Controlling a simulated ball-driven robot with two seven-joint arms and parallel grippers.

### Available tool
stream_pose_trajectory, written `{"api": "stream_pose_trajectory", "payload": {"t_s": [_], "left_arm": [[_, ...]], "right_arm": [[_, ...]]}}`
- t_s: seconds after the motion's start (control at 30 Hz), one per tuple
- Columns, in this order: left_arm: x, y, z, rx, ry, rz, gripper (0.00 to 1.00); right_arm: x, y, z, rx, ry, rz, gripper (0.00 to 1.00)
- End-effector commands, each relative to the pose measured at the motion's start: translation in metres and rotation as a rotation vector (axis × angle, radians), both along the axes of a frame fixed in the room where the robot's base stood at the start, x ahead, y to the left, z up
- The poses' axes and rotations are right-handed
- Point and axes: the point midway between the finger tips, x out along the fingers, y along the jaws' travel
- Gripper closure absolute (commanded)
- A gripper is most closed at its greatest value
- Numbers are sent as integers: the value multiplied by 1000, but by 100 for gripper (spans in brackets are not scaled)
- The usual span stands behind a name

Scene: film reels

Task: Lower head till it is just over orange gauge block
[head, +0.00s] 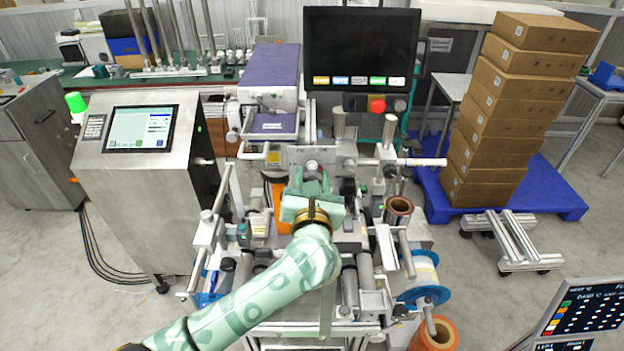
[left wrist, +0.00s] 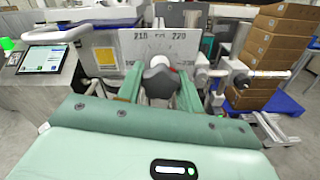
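The orange gauge block (head: 280,208) shows in the head view as an upright orange strip in the middle of the machine, just left of my left gripper. My left gripper (head: 311,176) points away from me over the machine, fingers apart. In the left wrist view, a dark lobed knob (left wrist: 159,80) with a pale cap lies between the fingertips of my left gripper (left wrist: 161,85). I cannot tell if they touch it. Behind the knob is a grey scale plate (left wrist: 130,47) with printed numbers. The gap between head and block is hidden. My right gripper is out of view.
A black monitor (head: 361,48) stands above the machine, with a red button (head: 377,105) below it. A control cabinet (head: 140,190) is at left. Brown boxes (head: 510,115) are stacked on a blue pallet (head: 560,200) at right. Bars and rollers crowd the machine around my gripper.

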Motion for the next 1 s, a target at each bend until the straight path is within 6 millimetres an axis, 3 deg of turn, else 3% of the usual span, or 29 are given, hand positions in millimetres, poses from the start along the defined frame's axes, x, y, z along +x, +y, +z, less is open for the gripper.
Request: {"api": "stream_pose_trajectory", "payload": {"t_s": [0.37, 1.0], "left_arm": [[0, 0, -3, -61, 2, 0, 86], [0, 0, -3, -497, -2, 0, 86]], "right_arm": [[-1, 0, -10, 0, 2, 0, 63], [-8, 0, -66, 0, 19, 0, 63]]}}
